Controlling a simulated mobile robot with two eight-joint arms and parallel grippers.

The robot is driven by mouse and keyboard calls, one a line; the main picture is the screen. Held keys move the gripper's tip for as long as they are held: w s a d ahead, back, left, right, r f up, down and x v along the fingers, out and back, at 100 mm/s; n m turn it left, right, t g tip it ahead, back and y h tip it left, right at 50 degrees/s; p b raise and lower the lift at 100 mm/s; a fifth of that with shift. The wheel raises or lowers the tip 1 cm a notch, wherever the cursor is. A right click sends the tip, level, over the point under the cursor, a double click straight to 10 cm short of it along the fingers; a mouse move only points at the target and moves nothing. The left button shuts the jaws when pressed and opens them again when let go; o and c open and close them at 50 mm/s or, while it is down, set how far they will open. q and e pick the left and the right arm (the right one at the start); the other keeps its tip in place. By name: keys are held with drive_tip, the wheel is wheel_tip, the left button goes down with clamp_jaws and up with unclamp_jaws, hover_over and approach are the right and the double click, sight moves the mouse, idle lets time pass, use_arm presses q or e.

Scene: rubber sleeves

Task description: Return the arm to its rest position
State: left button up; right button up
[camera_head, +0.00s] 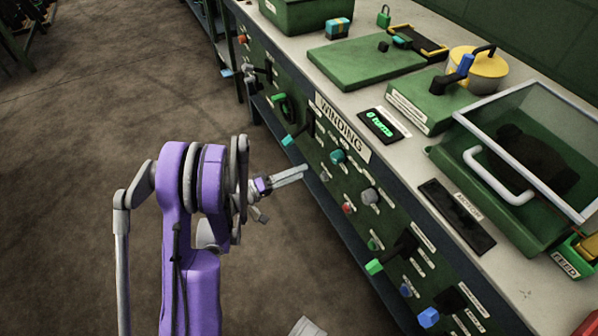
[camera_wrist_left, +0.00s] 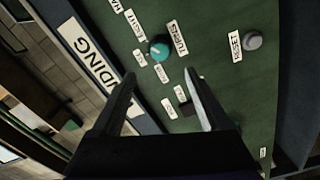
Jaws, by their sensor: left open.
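My left arm (camera_head: 190,230), purple and grey, rises from the bottom of the head view and bends toward the bench. My left gripper (camera_head: 300,172) points right at the green front panel below the WINDING sign (camera_head: 342,128). In the left wrist view its two dark fingers (camera_wrist_left: 160,100) are spread, with nothing between them but the panel behind. A teal knob (camera_head: 337,157) on the panel is just beyond the fingertips; it also shows in the left wrist view (camera_wrist_left: 159,47). Whether the fingers touch the panel cannot be told. My right gripper is not in view.
The panel carries several knobs and levers, including a green-tipped lever (camera_head: 388,256) and a grey RESET knob (camera_wrist_left: 252,40). On the bench (camera_head: 540,290) stand a lidded green box (camera_head: 470,190) and a yellow drum (camera_head: 487,70). The floor (camera_head: 80,110) at left is clear.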

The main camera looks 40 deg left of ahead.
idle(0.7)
use_arm(q)
drive_tip(key=s+d+m+g, duration=0.15)
drive_tip(key=d+g, duration=0.25)
drive_tip(key=d, duration=0.4)
drive_tip(key=s+d+m+g, duration=0.15)
drive_tip(key=d+g, duration=0.25)
drive_tip(key=d, duration=0.4)
drive_tip(key=s+d+m+g+y, duration=0.2)
drive_tip(key=s+m+y, duration=0.1)
drive_tip(key=s, duration=0.5)
drive_tip(key=s+d+m+g+y, duration=0.2)
drive_tip(key=s+m+y, duration=0.15)
drive_tip(key=s, duration=0.55)
wheel_tip(320, 180, up, 25)
drive_tip(key=w+p, duration=0.2)
drive_tip(key=p, duration=1.9)
drive_tip(key=shift+a+t, duration=0.25)
drive_tip(key=shift+t, duration=0.15)
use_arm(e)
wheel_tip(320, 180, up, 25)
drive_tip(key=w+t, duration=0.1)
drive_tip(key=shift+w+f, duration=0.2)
use_arm(q)
drive_tip(key=shift+r, duration=0.1)
